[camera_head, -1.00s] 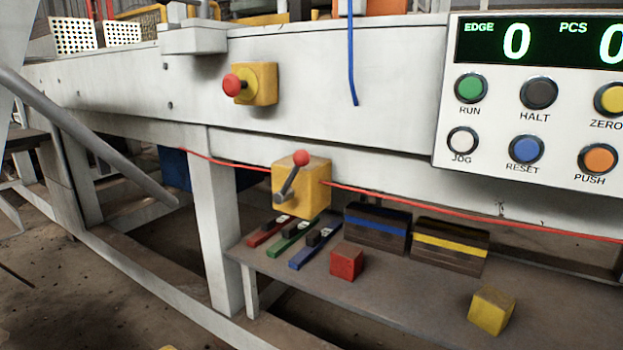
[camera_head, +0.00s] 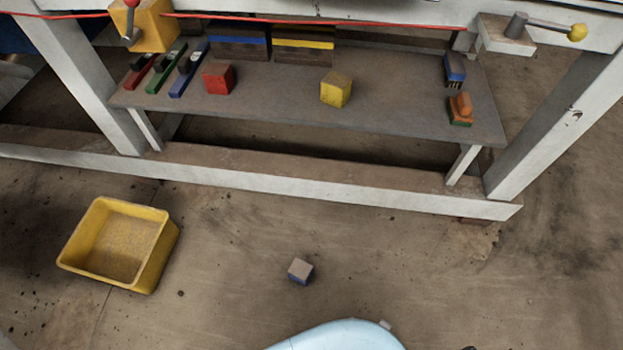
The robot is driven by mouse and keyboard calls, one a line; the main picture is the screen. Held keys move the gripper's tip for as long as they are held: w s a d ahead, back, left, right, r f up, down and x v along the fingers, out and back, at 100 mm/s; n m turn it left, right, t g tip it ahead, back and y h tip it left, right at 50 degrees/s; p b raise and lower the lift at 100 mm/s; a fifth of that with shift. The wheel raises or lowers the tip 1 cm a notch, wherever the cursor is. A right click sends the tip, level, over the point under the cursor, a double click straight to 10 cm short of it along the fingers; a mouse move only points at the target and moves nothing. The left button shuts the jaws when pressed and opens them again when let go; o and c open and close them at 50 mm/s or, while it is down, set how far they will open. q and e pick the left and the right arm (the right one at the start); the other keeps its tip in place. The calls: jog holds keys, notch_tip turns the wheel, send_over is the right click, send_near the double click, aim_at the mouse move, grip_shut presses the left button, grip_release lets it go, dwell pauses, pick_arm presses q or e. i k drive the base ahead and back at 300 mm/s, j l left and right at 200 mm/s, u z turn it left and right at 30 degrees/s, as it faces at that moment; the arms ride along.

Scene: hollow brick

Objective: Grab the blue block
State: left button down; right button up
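A small block (camera_head: 301,271) lies on the floor in the lower middle of the head view, in front of the shelf. Its top looks dusty tan and its sides look dark blue. It stands apart from everything around it. Neither of my grippers shows in this view.
A low shelf (camera_head: 290,112) holds a red block (camera_head: 219,78), a yellow block (camera_head: 336,89), several tools with coloured bases and two brushes at its right. A white beam (camera_head: 260,182) runs along the floor before it. A yellow bin (camera_head: 167,255) stands at left. Floor around the small block is clear.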

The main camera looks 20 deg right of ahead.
aim_at(300, 271)
jog(key=k+l, duration=0.45)
jog(key=k, duration=0.25)
jog(key=i+l+u, duration=0.15)
jog(key=i+u, duration=0.2)
jog(key=i+l+u, duration=0.35)
jog(key=k+j, duration=0.1)
